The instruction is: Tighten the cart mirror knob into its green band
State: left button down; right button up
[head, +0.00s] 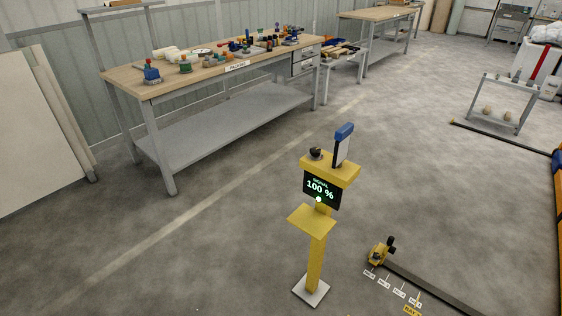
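Neither of my grippers shows.
A long workbench (125,77) with several small items stands at the back left, another bench (380,12) behind. White floor labels (384,283) lie beside the rail. A grey metal frame (517,124) stands at right. Pale boards (40,135) lean at left.

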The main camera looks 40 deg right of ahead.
aim_at(315, 152)
jog(key=z, duration=0.6)
jog(key=k, duration=0.15)
jog(key=u, duration=1.6)
jog(key=i, duration=0.8)
jog(key=z, duration=1.05)
jog(key=i, duration=0.85)
jog(key=z, duration=0.9)
